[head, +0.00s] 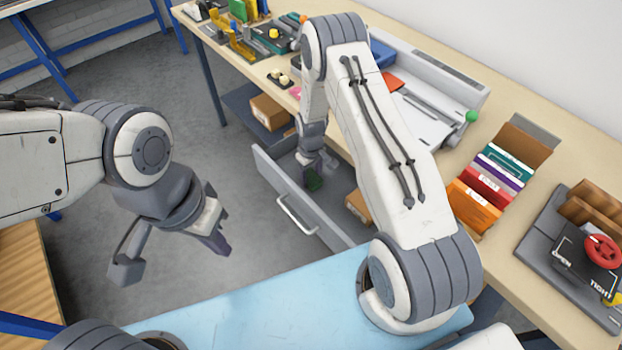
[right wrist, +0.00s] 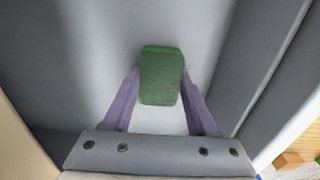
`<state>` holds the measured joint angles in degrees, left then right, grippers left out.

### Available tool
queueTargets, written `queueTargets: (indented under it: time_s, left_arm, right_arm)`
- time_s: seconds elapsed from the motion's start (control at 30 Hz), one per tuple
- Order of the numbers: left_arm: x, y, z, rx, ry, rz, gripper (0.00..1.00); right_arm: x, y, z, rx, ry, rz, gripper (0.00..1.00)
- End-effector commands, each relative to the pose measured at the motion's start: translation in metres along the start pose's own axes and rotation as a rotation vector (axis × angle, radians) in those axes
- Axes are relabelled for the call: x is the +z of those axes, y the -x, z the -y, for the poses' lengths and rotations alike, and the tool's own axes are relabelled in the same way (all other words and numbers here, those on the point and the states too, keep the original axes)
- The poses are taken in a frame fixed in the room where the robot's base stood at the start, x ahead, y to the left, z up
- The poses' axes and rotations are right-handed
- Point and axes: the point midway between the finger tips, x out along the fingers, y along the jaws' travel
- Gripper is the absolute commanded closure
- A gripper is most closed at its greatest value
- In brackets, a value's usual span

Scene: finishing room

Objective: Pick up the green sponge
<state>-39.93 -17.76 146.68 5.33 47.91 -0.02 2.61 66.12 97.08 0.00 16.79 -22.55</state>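The green sponge (right wrist: 161,76) lies in the open grey drawer (head: 275,182) under the workbench. In the head view the sponge (head: 314,182) shows as a small dark green patch below my right gripper (head: 316,165). In the right wrist view my right gripper (right wrist: 161,95) has its two purple fingers on either side of the sponge, close to its sides; whether they touch it I cannot tell. My left gripper (head: 175,260) is open and empty over the floor at the left, with its fingers wide apart.
The workbench (head: 520,262) carries a grey-white machine (head: 437,100), a box of coloured folders (head: 488,180) and a dark fixture with a red knob (head: 603,250). Cardboard boxes (head: 268,112) sit below the bench. A light blue surface (head: 270,312) is in front. The floor at left is clear.

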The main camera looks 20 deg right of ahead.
Motion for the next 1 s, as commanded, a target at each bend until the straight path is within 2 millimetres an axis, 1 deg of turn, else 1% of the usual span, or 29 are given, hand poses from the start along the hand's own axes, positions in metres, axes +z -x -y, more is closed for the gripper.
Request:
queueTargets:
  time_s: [0.13,0.17,0.37,0.5,0.57,0.67,0.83,0.9,1.0]
  left_arm:
    - [0.0,0.0,0.0,0.0,0.0,0.0,1.0]
    - [0.0,0.0,0.0,0.0,0.0,0.0,1.0]
    - [0.0,0.0,0.0,0.0,0.0,0.0,1.0]
    - [0.0,-0.002,0.0,0.0,0.0,0.0,1.0]
    - [0.0,-0.003,0.0,0.0,0.0,0.0,1.0]
    - [0.0,-0.005,0.0,0.0,0.0,0.0,1.0]
    - [0.001,-0.01,0.001,0.0,0.0,0.0,1.0]
    - [0.001,-0.012,0.001,0.0,0.0,0.0,1.0]
    - [0.001,-0.013,0.001,0.0,0.0,0.0,1.0]
  right_arm:
    - [0.0,0.0,0.0,0.0,0.0,0.0,0.93]
    - [0.0,0.0,0.0,0.0,0.0,0.0,1.0]
    - [0.0,0.001,0.0,0.0,0.0,0.0,1.0]
    - [-0.001,0.009,0.0,0.001,0.0,-0.002,1.0]
    - [-0.001,0.016,-0.001,0.001,0.0,-0.003,1.0]
    - [-0.001,0.032,-0.001,0.002,0.0,-0.004,1.0]
    - [-0.001,0.067,-0.001,0.002,0.0,-0.005,1.0]
    - [-0.001,0.079,0.0,0.002,0.0,-0.004,1.0]
    - [-0.001,0.091,0.0,0.001,0.0,-0.002,1.0]
